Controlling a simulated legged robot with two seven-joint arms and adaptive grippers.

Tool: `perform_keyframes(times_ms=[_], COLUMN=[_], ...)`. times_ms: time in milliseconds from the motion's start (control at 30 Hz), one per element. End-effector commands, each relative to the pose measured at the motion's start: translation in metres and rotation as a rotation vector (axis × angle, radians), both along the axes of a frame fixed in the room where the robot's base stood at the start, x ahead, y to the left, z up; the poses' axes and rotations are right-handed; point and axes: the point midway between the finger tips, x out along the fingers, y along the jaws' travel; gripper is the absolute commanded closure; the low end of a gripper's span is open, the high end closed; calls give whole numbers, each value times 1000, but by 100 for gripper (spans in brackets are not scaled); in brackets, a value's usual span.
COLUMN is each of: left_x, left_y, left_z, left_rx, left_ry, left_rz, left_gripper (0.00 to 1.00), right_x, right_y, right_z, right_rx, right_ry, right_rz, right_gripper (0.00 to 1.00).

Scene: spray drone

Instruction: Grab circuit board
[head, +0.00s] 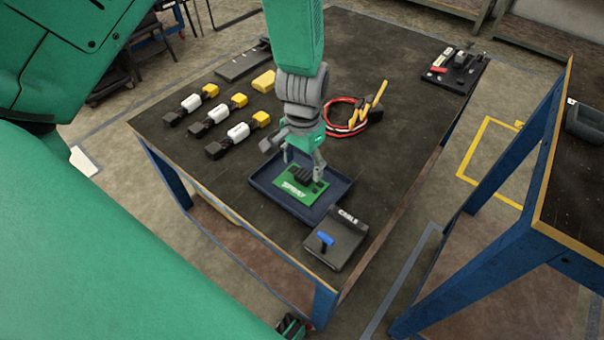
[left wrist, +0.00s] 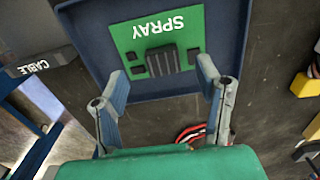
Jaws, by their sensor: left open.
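The green circuit board (head: 299,187) with white "SPRAY" lettering and dark parts on it lies in a dark blue tray (head: 330,203) on the black table. My left gripper (head: 303,168) points down over the board in the head view, its two fingers apart with nothing between them that I can see as held. In the left wrist view the board (left wrist: 182,27) lies flat in the tray, beyond the open fingers (left wrist: 164,87), with its dark block roughly between the fingertips. How much height is left between fingertips and board is hard to tell. My right gripper is not recognisable in these views.
A dark box marked "CABLE" (head: 345,243) with a blue handle stands in front of the tray. Several white-and-yellow cylindrical pieces (head: 238,132) lie at left. A red cable (head: 336,128) and yellow-handled tool (head: 376,104) lie to the right. A second table (head: 580,200) stands at far right.

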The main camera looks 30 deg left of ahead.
Motion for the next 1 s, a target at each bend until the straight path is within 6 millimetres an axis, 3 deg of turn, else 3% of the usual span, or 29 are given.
perform_keyframes(times_ms=[300, 567, 700, 733, 1000], left_x=[1, 1, 1, 1, 1], left_y=[5, 5, 5, 5, 4], left_z=[-46, -48, -48, -48, -48], left_rx=[-1, 0, 0, 0, 0], left_ry=[2, 0, 1, 1, 2], left_rz=[2, 1, 1, 1, 0], left_gripper=[41, 41, 91, 96, 96], right_x=[0, 0, 0, 0, 0], right_y=[0, 0, 0, 0, 0], right_z=[-17, -16, -16, -16, -16], right_rx=[0, 0, 0, 0, 0], right_ry=[-1, -1, -1, -1, -1], right_rz=[0, 0, 0, 0, 0], right_gripper=[45, 45, 45, 45, 45])
